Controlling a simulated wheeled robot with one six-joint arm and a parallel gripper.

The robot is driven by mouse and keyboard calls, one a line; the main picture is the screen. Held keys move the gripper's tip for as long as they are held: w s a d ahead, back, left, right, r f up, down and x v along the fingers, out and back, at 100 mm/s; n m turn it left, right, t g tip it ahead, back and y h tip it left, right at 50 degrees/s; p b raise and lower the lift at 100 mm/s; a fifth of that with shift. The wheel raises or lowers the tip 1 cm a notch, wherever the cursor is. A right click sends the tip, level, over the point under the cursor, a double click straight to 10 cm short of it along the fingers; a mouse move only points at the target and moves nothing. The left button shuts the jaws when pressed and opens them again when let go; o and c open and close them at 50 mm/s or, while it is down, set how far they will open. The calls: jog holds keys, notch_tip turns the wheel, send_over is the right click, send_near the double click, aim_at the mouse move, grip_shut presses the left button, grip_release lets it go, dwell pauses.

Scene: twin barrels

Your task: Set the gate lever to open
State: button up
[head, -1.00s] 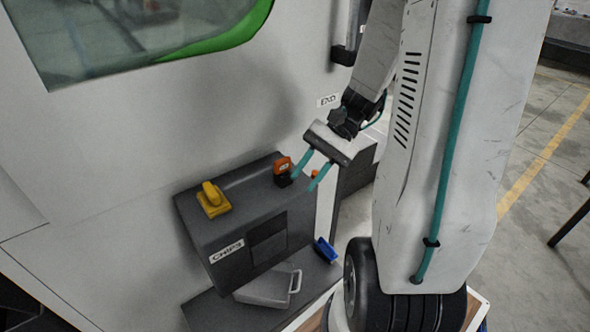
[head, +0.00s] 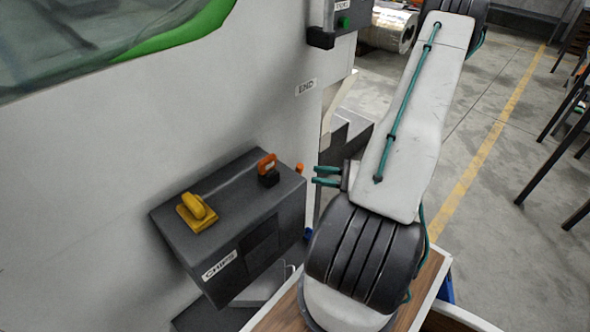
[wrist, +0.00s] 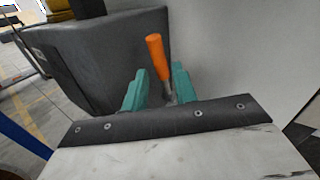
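A lever with an orange grip (wrist: 157,57) and a thin metal shaft stands between the fingers in the wrist view, beside the dark grey chips box (wrist: 95,62). In the head view a small orange tip (head: 299,168) shows at the right end of the chips box (head: 185,245); it looks like the same lever. My gripper (head: 318,176) is just right of that tip. In the wrist view its teal fingers (wrist: 158,88) are apart, with visible space beside the lever. The lever's lower end and pivot are hidden, and no open marking is readable.
On the box top are a yellow handle (head: 197,211) and an orange-and-black latch (head: 268,170). The white machine wall (head: 230,130) rises behind the box. A grey bin (head: 262,286) sits below it. Open floor (head: 490,170) lies to the right.

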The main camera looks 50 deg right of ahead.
jog(key=x, duration=0.7)
jog(key=shift+a, duration=0.1)
jog(key=shift+s, duration=0.1)
grip_shut()
